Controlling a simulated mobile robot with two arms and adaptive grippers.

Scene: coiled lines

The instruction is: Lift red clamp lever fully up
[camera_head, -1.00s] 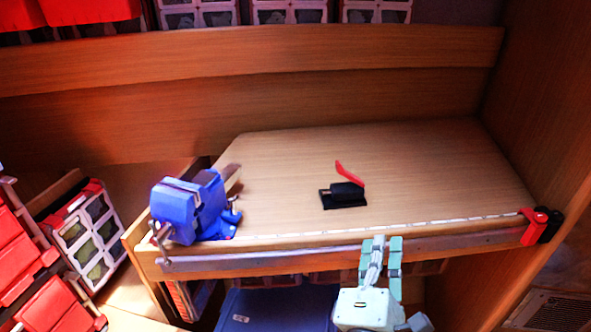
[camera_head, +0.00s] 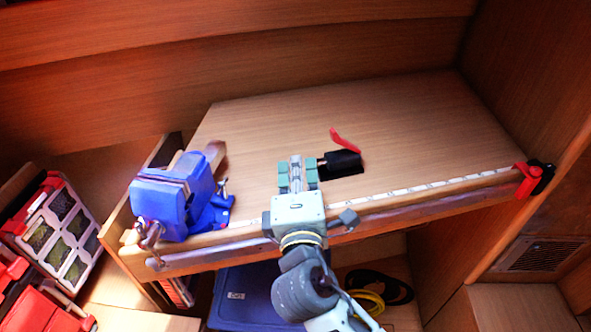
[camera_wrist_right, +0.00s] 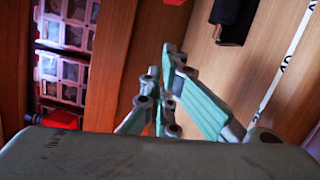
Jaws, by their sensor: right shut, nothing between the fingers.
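The black clamp (camera_head: 343,163) sits on the wooden bench top, with its red lever (camera_head: 345,141) sticking up at a slant to the upper left. My right gripper (camera_head: 297,163) is over the bench just left of the clamp, its fingers pointing away towards the back. It is shut and empty, and I see no contact with the lever. The right wrist view shows the shut fingers (camera_wrist_right: 170,52) and a dark part of the clamp (camera_wrist_right: 235,16) at the top. My left gripper is not in view.
A blue vise (camera_head: 178,200) is fixed at the bench's left front corner. A white measuring strip (camera_head: 400,191) runs along the front edge to a red and black clamp (camera_head: 532,180) at the right corner. The bench top (camera_head: 400,115) behind the black clamp is clear.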

